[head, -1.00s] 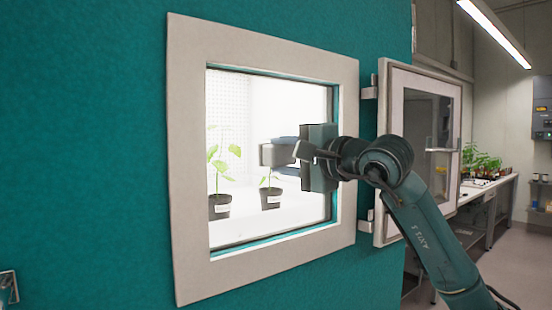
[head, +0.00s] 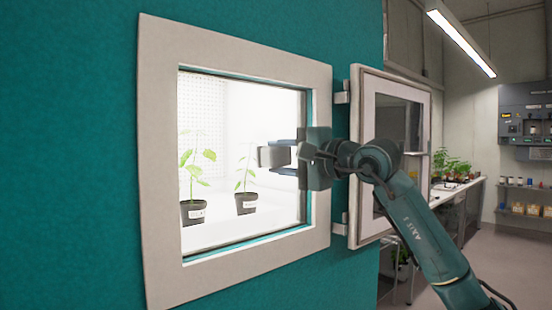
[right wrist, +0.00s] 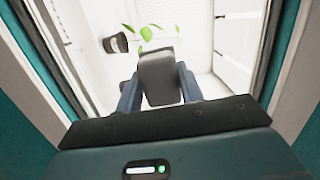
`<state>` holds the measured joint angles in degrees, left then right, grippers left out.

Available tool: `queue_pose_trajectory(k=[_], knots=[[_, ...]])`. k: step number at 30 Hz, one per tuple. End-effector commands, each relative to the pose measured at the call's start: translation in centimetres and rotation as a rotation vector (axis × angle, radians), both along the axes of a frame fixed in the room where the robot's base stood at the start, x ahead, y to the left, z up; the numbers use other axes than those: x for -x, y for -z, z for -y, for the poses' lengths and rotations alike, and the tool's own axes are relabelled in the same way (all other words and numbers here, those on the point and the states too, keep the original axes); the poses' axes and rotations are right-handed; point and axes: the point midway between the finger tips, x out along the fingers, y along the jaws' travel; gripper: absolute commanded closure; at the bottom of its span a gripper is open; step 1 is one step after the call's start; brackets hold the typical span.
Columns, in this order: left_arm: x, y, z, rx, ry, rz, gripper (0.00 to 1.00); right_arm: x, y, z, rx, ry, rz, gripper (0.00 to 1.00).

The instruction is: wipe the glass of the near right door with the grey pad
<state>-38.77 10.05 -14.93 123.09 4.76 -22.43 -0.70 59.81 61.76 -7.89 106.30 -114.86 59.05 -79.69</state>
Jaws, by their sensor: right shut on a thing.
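My right gripper (head: 283,156) is shut on the grey pad (head: 272,156). The pad shows between the two blue-grey fingers in the right wrist view (right wrist: 160,78). Gripper and pad are at the lit chamber opening, towards its right side; I cannot tell how far inside they reach. The near right door (head: 357,150) stands swung open to the right of the opening. Its dark glass (head: 400,113) is partly hidden behind my right arm. The pad is apart from the glass. My left gripper is not in view.
A pale frame (head: 160,160) surrounds the opening in the teal wall (head: 80,120). Two potted seedlings (head: 193,212) (head: 245,203) stand inside the chamber. Hinges (head: 341,98) join door and wall. A bench with plants (head: 455,165) stands behind the door; open floor lies at right.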

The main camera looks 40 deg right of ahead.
Motion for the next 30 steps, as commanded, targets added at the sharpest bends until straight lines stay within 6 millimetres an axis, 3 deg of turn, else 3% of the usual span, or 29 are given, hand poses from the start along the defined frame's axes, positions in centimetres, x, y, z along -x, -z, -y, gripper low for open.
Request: queue_pose_trajectory(k=[12, 24, 30], knots=[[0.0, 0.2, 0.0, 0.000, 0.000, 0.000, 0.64, -0.1, 0.1, 3.3, 0.000, 0.002, -0.003, 0.87], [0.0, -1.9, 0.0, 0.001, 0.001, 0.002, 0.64, -0.3, -1.8, 3.5, -0.001, 0.001, 0.000, 0.87], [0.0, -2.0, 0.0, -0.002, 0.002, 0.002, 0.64, -0.3, -1.8, 2.8, 0.001, -0.001, 0.000, 0.87]])
